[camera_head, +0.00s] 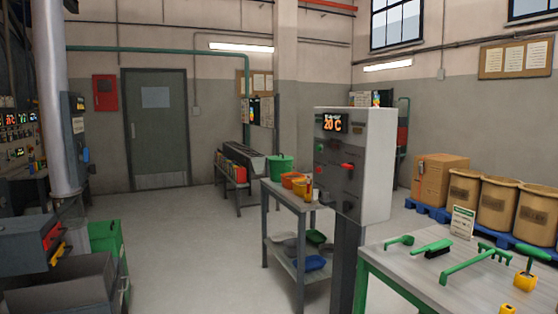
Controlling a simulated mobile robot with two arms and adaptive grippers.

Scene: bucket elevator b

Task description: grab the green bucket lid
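A green bucket (280,170) stands at the far end of a grey two-level table (298,203) in the middle of the view. A flat green piece (316,237) lies on the table's lower shelf, partly hidden by a leg; it may be a lid, but I cannot tell. No lid shows clearly on the bucket. Neither of my grippers is in view.
Orange containers (296,182) stand beside the bucket, and a blue piece (314,263) lies on the lower shelf. A control box (371,160) on a post stands right of the table. A workbench (410,266) with green tools is at right. Floor (200,235) left of the table is clear.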

